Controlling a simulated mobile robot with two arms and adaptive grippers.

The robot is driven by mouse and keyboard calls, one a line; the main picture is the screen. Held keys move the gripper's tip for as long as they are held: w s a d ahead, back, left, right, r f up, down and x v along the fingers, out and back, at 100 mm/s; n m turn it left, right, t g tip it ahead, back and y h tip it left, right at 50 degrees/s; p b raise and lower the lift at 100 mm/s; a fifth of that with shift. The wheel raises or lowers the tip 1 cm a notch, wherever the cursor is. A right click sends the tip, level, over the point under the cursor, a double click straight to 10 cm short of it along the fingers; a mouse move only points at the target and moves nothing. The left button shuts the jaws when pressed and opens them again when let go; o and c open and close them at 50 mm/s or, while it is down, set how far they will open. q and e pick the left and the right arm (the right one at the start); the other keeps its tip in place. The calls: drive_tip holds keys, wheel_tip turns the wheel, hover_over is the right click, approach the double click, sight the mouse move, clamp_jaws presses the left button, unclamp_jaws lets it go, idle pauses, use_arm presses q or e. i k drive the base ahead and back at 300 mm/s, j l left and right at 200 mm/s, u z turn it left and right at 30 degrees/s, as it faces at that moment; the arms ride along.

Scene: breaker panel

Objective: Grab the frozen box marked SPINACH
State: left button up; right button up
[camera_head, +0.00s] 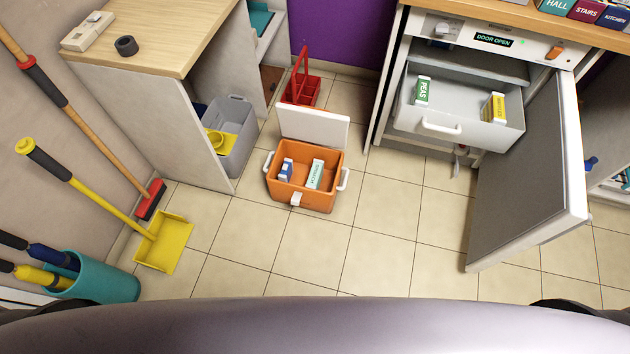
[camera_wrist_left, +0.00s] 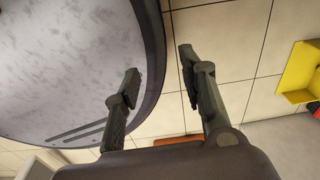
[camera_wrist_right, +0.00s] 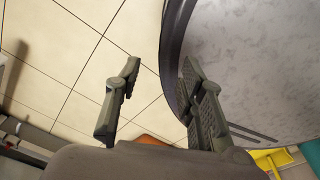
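A white and green box (camera_head: 315,174) stands in the right part of the open orange cooler (camera_head: 318,202) on the floor. Its small lettering seems to read SPINACH. A blue and white box (camera_head: 286,169) stands to its left in the cooler. In the pulled-out freezer drawer (camera_head: 408,118) stand a green box marked PEAS (camera_head: 422,91) and a yellow box (camera_head: 494,107). My left gripper (camera_wrist_left: 158,65) and right gripper (camera_wrist_right: 161,65) are open and empty beside my base, away from the boxes. Neither gripper shows in the head view.
The freezer door (camera_head: 530,170) stands open at the right. The cooler's white lid (camera_head: 314,128) is raised at its back. A grey bin (camera_head: 240,140), a red caddy (camera_head: 303,88) and a yellow dustpan (camera_head: 165,243) stand around it. The tiles before the cooler are clear.

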sight(316, 173)
drive_tip(key=i+j+z, duration=0.1)
drive_tip(key=i+j, duration=0.15)
drive_tip(key=i+j+z, duration=0.15)
drive_tip(key=j, duration=0.25)
drive_tip(key=i+j+z, duration=0.1)
drive_tip(key=i+j, duration=0.15)
drive_tip(key=j, duration=0.15)
